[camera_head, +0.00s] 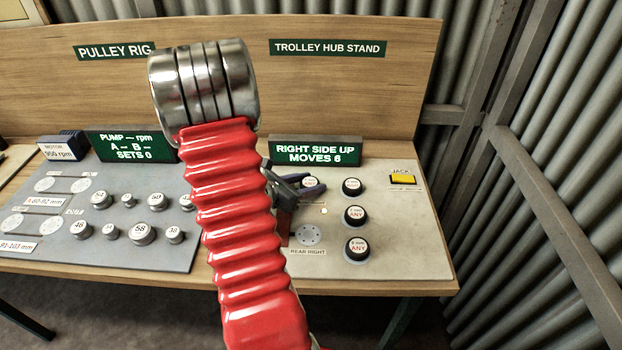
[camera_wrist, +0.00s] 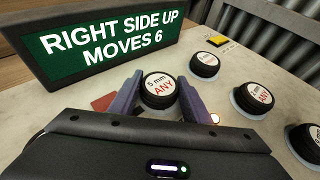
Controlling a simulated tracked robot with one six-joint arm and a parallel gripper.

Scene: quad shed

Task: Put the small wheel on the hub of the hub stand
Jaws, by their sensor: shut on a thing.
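My gripper (camera_wrist: 160,78) is shut on a black disc with a white label reading "5 mm ANY" (camera_wrist: 158,90). Its two purple-blue fingers press on the disc's sides. In the head view, the fingers and held disc (camera_head: 312,183) are at the back left of the grey hub-stand board (camera_head: 410,240). Whether the disc touches the board or is lifted is not clear. A flat round plate with small holes (camera_head: 310,235), above a "REAR RIGHT" label, lies nearer the front. No part is labelled hub or small wheel.
Several similar black discs (camera_head: 355,215) stand in a column on the right. A green sign (camera_head: 315,151) stands close behind the gripper. The pulley board (camera_head: 130,255) is left. The board's front right is clear.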

